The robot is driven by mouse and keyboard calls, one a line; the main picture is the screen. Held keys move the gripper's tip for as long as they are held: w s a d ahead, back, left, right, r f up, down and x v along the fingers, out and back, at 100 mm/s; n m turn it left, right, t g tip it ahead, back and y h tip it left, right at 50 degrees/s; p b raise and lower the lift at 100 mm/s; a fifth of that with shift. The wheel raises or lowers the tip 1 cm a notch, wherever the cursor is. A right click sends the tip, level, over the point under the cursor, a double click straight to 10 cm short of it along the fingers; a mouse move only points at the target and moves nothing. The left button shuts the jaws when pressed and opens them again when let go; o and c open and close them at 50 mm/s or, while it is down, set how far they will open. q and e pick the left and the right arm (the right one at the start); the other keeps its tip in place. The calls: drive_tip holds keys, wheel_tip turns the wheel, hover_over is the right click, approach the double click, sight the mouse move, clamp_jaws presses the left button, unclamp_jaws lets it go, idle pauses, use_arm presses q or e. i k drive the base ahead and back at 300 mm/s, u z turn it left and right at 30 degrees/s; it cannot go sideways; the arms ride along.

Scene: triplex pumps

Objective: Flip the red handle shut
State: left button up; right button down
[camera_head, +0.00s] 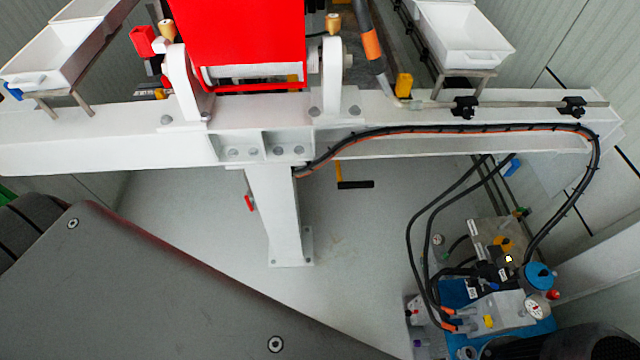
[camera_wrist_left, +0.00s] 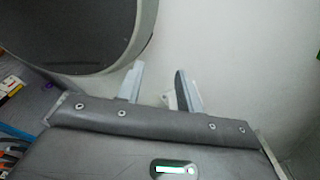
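A small red handle-like piece (camera_head: 249,203) sticks out from the left side of the white support leg (camera_head: 275,215) in the head view. Another red part (camera_head: 143,41) is at the upper left, beside the white bracket, and a small red knob (camera_head: 553,295) is on the pump unit at lower right. I cannot tell for sure which is the task's red handle, or its position. My left gripper (camera_wrist_left: 159,72) shows in the left wrist view with its fingers apart and nothing between them. Neither gripper shows in the head view.
A white beam (camera_head: 100,145) crosses the head view, with a large red housing (camera_head: 240,40) above it. A black cable (camera_head: 480,129) loops down to the pump unit (camera_head: 500,310). A black-ended yellow lever (camera_head: 355,184) is under the beam. Grey floor (camera_head: 360,240) is open between them.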

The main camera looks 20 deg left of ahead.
sight(249, 204)
drive_tip(key=z, duration=0.95)
drive_tip(key=k, duration=0.7)
drive_tip(key=u, duration=3.1)
